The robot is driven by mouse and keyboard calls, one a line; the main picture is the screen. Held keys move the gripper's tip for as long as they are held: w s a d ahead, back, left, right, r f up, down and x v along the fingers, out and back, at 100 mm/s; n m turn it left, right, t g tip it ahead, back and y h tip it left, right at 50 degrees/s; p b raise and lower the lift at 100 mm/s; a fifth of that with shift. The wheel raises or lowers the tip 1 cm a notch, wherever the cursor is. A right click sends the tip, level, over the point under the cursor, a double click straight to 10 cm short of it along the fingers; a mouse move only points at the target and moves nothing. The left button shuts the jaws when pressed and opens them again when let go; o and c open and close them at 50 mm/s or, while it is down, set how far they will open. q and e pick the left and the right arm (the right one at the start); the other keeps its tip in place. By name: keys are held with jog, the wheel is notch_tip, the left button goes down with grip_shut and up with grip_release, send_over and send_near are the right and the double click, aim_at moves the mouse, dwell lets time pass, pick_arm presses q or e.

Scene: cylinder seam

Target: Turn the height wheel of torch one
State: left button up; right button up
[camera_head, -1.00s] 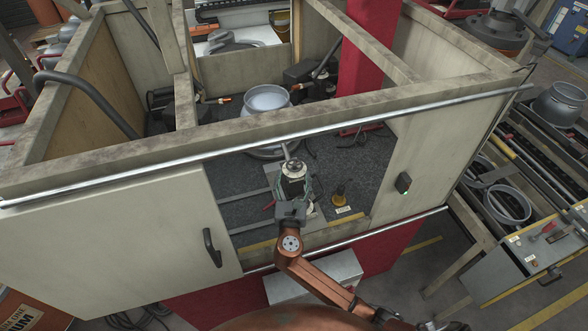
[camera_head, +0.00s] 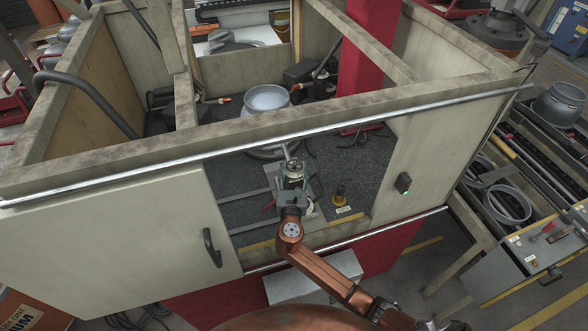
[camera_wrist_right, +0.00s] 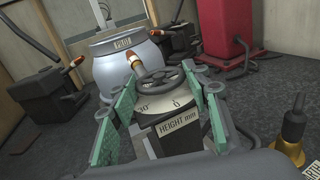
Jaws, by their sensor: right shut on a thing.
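The height wheel (camera_wrist_right: 163,74) is a dark spoked handwheel in the right wrist view. It sits on top of a dark block with a dial and a "HEIGHT mm" label (camera_wrist_right: 179,124). My right gripper (camera_head: 293,172) reaches through the booth's open front. In the wrist view its green-padded fingers (camera_wrist_right: 161,86) stand on both sides of the wheel, shut on it. In the head view the fingers largely hide the wheel. My left gripper is not in view.
A small black and yellow fitting (camera_head: 339,192) stands to the right of my right gripper, with a label beside it. The booth's front rail (camera_head: 250,141) runs above my arm. A white door (camera_head: 110,235) is at the left and a red column (camera_head: 369,50) behind.

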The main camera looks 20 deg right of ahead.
jog(key=c, duration=0.5)
jog(key=shift+a+m+h, duration=0.1)
jog(key=shift+m+h, duration=0.2)
jog(key=shift+h, duration=0.2)
jog(key=m+g+h, duration=0.1)
jog(key=m+h, duration=0.1)
jog(key=shift+w+a+r+g+h+p, duration=0.1)
jog(key=shift+a+g+h+p, duration=0.1)
jog(key=shift+g+h+p, duration=0.2)
jog(key=shift+w+a+m+g+h, duration=0.1)
jog(key=shift+m+g+h, duration=0.65)
jog(key=shift+h, duration=0.25)
jog(key=m+g+h, duration=0.1)
jog(key=m+g+h+b, duration=0.1)
jog(key=shift+w+a+m+g+h, duration=0.1)
jog(key=shift+w+m+g+h, duration=0.05)
jog(key=shift+m+g+h, duration=0.15)
jog(key=shift+w+m+g+h+b, duration=0.1)
jog(key=shift+m+g+h+b, duration=1)
jog(key=shift+g, duration=0.55)
